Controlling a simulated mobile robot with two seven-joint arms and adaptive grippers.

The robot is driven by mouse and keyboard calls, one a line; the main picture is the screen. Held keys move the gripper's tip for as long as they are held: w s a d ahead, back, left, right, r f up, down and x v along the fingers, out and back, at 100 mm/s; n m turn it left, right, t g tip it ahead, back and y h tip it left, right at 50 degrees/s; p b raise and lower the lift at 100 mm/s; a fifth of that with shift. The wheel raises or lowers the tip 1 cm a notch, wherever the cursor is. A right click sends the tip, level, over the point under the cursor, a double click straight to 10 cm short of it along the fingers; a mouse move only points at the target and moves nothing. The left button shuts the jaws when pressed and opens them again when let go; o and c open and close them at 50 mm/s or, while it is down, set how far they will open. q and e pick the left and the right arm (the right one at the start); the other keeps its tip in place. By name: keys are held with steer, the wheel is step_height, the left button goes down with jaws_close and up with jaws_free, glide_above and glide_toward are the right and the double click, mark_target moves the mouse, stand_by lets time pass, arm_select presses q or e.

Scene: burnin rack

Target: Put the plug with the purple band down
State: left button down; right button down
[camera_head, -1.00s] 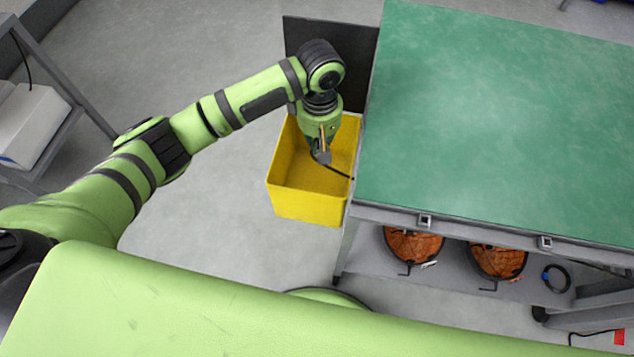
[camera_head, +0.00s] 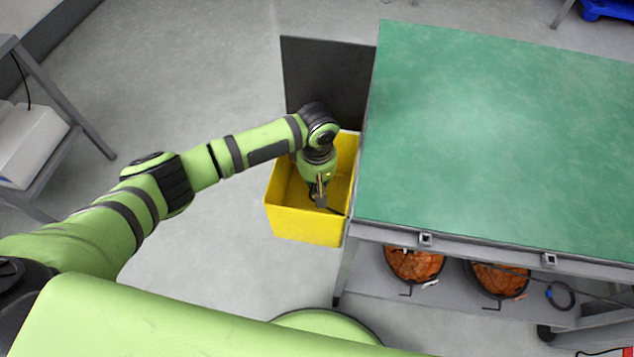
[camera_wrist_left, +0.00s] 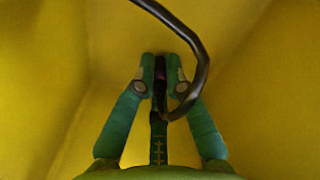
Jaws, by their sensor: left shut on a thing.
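My left gripper (camera_head: 320,200) is inside the yellow bin (camera_head: 300,222), pointing down. In the left wrist view the two green fingers of my left gripper (camera_wrist_left: 161,80) are closed on a dark, slim plug (camera_wrist_left: 160,92). A faint purplish patch shows on the plug between the fingertips. A black cable (camera_wrist_left: 196,48) curves from it up and to the left. The fingers hide most of the plug. Yellow bin surfaces fill the background, and I cannot tell whether the plug touches the floor. My right gripper is not in view.
A green-topped table (camera_head: 500,140) stands just right of the bin, its edge close to the bin's right side. A dark panel (camera_head: 328,75) stands behind the bin. A grey shelf frame (camera_head: 85,135) is at the far left. Open floor lies left of the bin.

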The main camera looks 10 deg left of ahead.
arm_select(q)
steer(key=c, duration=1.3)
jaws_free()
steer(key=shift+f, duration=0.1)
step_height(320, 180, up, 12)
steer(key=p, duration=0.1)
steer(key=shift+r, duration=0.2)
